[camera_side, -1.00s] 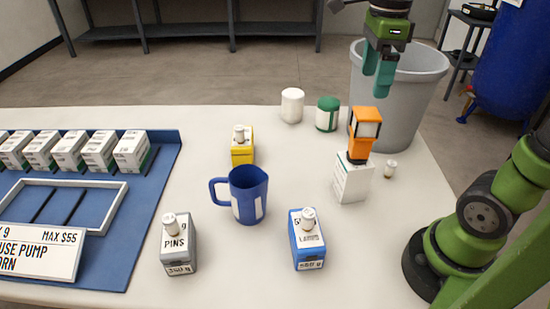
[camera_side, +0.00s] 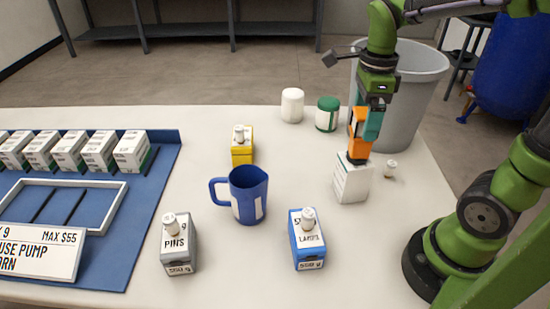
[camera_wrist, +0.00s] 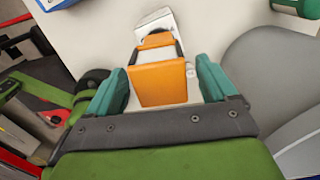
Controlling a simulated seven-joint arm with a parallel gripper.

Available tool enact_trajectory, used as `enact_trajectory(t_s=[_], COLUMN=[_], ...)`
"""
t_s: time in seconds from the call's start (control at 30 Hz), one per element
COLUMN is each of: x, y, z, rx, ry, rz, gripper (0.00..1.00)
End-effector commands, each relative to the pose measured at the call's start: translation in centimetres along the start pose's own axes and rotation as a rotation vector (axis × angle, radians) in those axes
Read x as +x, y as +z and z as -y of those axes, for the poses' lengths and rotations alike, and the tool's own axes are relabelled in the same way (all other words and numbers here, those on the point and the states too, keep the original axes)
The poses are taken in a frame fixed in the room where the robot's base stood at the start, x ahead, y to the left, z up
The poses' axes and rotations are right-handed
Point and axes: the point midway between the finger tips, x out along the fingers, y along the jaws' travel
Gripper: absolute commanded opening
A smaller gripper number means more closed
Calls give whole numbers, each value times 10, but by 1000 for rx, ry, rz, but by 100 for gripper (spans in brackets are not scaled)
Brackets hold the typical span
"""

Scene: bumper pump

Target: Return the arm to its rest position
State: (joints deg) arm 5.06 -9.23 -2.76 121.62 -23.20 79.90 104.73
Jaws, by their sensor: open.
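My gripper (camera_side: 367,122) is at the right of the white table, lowered over an orange device (camera_side: 357,139). The device stands on top of a white box (camera_side: 351,180). In the wrist view the orange device (camera_wrist: 162,82) sits between the two teal fingers of my gripper (camera_wrist: 165,88). Small gaps show beside it, so the fingers are open around it. The white box (camera_wrist: 157,22) shows beyond it. In the side view the gripper hides part of the device.
A grey bin (camera_side: 415,90) stands close behind my gripper. A blue jug (camera_side: 248,196), a yellow box (camera_side: 242,154), a grey PINS box (camera_side: 178,246) and a blue box (camera_side: 306,243) stand on the table.

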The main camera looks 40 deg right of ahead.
Motion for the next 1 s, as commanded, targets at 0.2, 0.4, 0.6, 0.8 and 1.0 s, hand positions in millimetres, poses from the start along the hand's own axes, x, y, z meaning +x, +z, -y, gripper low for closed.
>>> enact_trajectory(t_s=[0.2,0.4,0.6,0.8,1.0], x=[-12,-12,-10,5,19], y=[-2,-2,-1,0,1], z=[-2,-2,-2,0,1], rx=[-1,-1,-1,-1,-1], ry=[-1,0,0,4,-3], rz=[1,0,-1,-4,2], gripper=[85,85,85,85,85])
